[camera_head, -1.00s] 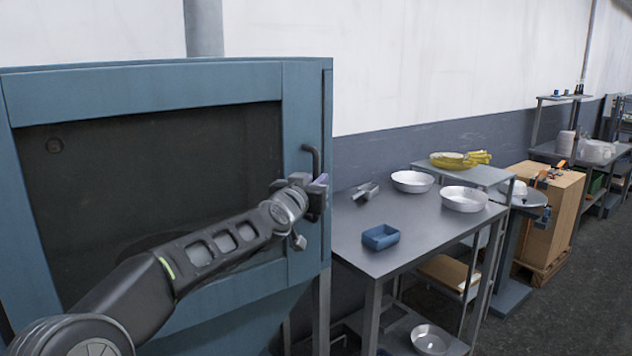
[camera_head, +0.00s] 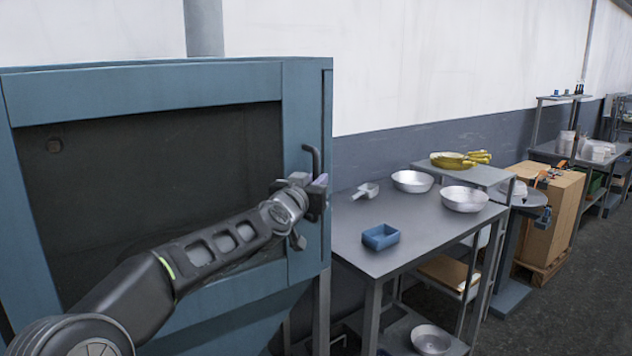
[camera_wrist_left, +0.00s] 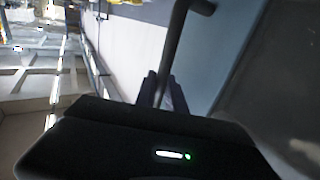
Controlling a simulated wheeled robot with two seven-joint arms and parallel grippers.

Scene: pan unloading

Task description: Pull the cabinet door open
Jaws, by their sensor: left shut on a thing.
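The blue cabinet (camera_head: 140,88) fills the left of the head view. Its door has a dark panel (camera_head: 150,170) and looks closed. A dark bar handle (camera_head: 314,157) stands at the door's right edge. My left gripper (camera_head: 316,195) is at the handle's lower part and is shut on it. In the left wrist view the handle (camera_wrist_left: 172,45) runs down between the fingers (camera_wrist_left: 165,92). The fingers hide the handle's lower end in the head view. My right gripper is not in view.
Open floor (camera_head: 570,310) lies at the lower right.

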